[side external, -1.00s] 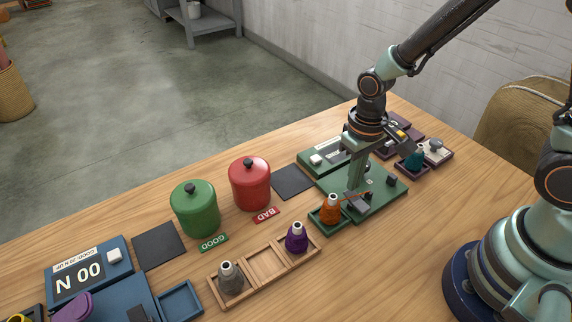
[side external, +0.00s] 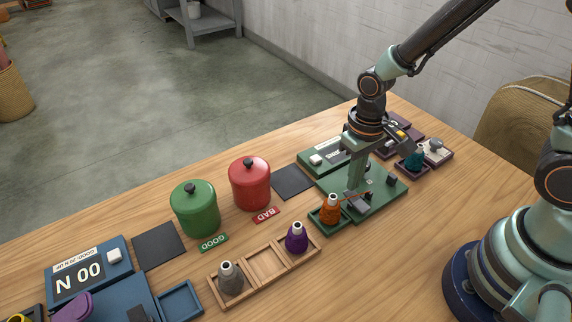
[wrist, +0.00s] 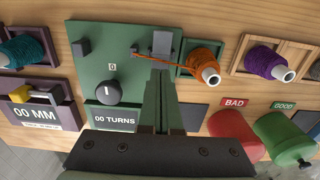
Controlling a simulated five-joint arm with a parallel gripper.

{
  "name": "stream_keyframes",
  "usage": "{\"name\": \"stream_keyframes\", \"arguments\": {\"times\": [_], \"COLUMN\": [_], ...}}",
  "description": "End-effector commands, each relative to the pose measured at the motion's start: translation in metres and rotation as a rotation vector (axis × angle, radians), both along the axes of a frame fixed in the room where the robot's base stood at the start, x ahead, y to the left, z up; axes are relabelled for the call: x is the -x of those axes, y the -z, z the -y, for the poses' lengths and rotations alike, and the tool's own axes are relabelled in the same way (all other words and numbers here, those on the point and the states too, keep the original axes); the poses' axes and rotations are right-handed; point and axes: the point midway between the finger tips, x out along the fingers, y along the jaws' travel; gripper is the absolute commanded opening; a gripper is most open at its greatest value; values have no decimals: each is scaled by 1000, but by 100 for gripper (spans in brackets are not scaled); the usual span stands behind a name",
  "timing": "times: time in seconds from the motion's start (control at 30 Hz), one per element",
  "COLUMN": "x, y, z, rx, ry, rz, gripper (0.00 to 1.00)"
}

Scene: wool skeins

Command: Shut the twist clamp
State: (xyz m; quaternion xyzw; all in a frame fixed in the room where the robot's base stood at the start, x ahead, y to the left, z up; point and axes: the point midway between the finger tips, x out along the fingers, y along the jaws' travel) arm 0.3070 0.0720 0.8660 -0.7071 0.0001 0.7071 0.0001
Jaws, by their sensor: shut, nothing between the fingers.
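The twist clamp appears to be the small grey metal piece (wrist: 163,42) at the edge of the green twist tester board (wrist: 90,62). It also shows in the side view (side external: 357,202). An orange yarn runs from the orange cone (wrist: 204,62) past the clamp to a small dark post. My gripper (wrist: 161,66) is shut and empty, its fingertips pointing down close beside the clamp and yarn. In the side view my gripper (side external: 353,189) is low over the board. I cannot tell whether the fingertips touch the clamp, or whether its jaw is open.
A black dial (wrist: 107,92) and a turns display reading 00 (wrist: 114,118) are on the tester. A red canister (side external: 249,183) and a green canister (side external: 195,208) stand to the left. A wooden rack (side external: 265,266) holds grey and purple cones. Bare table lies in front.

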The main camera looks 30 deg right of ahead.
Motion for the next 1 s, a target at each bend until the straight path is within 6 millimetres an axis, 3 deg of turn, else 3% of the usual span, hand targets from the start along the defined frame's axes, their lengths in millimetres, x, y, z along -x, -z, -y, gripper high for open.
{"name": "stream_keyframes", "arguments": {"times": [1.0], "x": [0], "y": [9], "z": [0], "rx": [0], "ry": [0], "rz": [0], "gripper": [0]}}
